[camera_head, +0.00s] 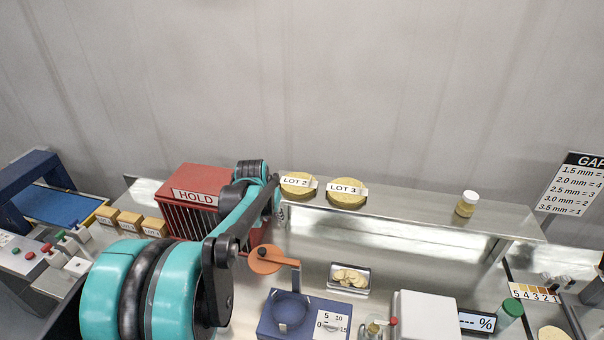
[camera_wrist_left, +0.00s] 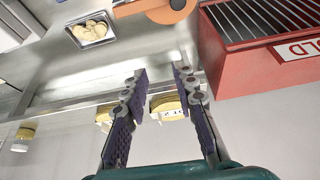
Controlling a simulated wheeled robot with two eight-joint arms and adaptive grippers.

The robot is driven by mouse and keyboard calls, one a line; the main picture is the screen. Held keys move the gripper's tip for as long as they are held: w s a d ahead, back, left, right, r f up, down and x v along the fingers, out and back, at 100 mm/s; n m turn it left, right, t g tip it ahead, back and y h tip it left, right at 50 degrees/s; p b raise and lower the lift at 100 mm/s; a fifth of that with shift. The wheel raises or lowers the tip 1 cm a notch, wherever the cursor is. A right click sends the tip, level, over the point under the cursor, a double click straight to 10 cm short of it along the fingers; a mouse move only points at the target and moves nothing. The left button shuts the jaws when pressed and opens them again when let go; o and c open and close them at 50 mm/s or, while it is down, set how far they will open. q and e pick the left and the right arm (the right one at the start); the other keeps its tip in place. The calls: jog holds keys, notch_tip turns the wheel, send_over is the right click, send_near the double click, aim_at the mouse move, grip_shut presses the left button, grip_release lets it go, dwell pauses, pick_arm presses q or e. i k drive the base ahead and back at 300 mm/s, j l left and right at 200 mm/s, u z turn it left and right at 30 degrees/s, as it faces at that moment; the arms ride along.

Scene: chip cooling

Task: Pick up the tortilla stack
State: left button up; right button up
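Two round yellow tortilla stacks lie on the raised steel shelf in the head view. The stack labelled LOT 2 (camera_head: 299,191) is nearer my arm. The stack labelled LOT 3 (camera_head: 347,200) is to its right. My left gripper (camera_head: 277,198) is just left of the LOT 2 stack in the head view. In the left wrist view the gripper (camera_wrist_left: 160,72) is open, with nothing held. The LOT 2 stack (camera_wrist_left: 168,102) shows between its fingers, beyond them; contact is not visible. The other stack (camera_wrist_left: 104,116) is partly hidden behind the left finger. My right gripper is not in view.
The red HOLD crate (camera_head: 205,176) stands close left of the gripper. A capped jar (camera_head: 467,204) stands at the shelf's right. Below are an orange paddle (camera_head: 266,260), a metal tray of chips (camera_head: 364,281) and a blue scale (camera_head: 272,325). The shelf between LOT 3 and jar is clear.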

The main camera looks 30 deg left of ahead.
aim_at(293, 185)
jog(key=i, duration=0.85)
